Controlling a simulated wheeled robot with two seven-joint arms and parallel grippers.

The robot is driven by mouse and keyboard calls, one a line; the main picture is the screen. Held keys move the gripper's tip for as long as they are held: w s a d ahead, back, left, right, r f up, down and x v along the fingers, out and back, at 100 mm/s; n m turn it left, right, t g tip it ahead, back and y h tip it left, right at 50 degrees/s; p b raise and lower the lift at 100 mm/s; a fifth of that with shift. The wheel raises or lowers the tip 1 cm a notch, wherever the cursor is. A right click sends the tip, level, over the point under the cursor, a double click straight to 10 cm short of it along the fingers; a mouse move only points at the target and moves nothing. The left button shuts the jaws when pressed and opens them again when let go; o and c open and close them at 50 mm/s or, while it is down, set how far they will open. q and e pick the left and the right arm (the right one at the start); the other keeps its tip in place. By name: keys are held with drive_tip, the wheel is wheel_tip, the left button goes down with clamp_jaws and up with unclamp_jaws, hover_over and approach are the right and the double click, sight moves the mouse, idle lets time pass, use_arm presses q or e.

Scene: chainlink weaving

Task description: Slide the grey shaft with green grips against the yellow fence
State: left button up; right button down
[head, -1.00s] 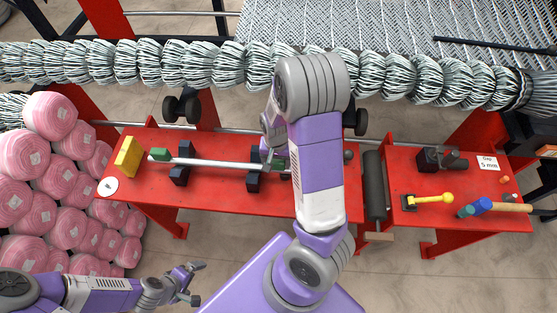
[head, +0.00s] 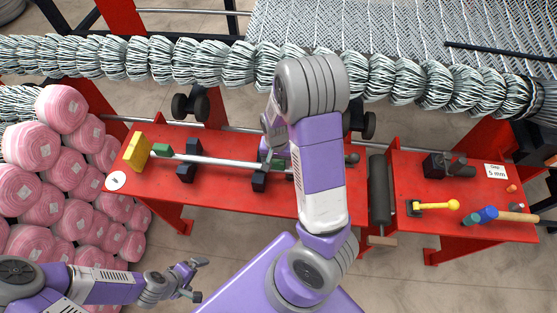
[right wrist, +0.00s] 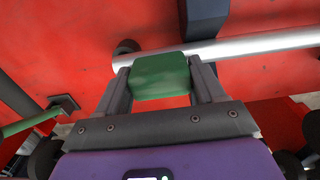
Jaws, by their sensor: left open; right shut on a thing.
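The grey shaft (head: 220,161) lies across two black blocks on the red table. Its left green grip (head: 161,150) is very near the yellow fence (head: 136,151); I cannot tell whether they touch. My right gripper (head: 272,158) is shut on the other green grip, partly hidden by my arm in the head view. In the right wrist view, that green grip (right wrist: 161,77) sits between the fingers of my right gripper (right wrist: 160,88). My left gripper (head: 190,280) is open and empty, in front of the table, away from the shaft.
The black blocks (head: 187,173) stand under the shaft. A row of wire coils (head: 190,62) runs behind.

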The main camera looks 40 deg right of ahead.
drive_tip(key=shift+w+a+p, duration=0.2)
drive_tip(key=shift+w+a, duration=0.45)
drive_tip(key=shift+w, duration=0.2)
drive_tip(key=shift+w+a+p, duration=0.15)
drive_tip(key=shift+w+a, duration=0.5)
drive_tip(key=shift+w, duration=0.15)
drive_tip(key=shift+s, duration=0.1)
idle(0.8)
drive_tip(key=shift+c, duration=0.7)
unclamp_jaws()
drive_tip(key=shift+o, duration=0.5)
drive_tip(key=shift+s+d+f, duration=0.1)
drive_tip(key=shift+s+f, duration=0.05)
drive_tip(key=shift+s, duration=0.25)
wheel_tip(320, 180, up, 8)
drive_tip(key=p, duration=0.2)
drive_tip(key=shift+w+p, duration=0.3)
drive_tip(key=shift+p, duration=0.1)
drive_tip(key=shift+f, duration=0.1)
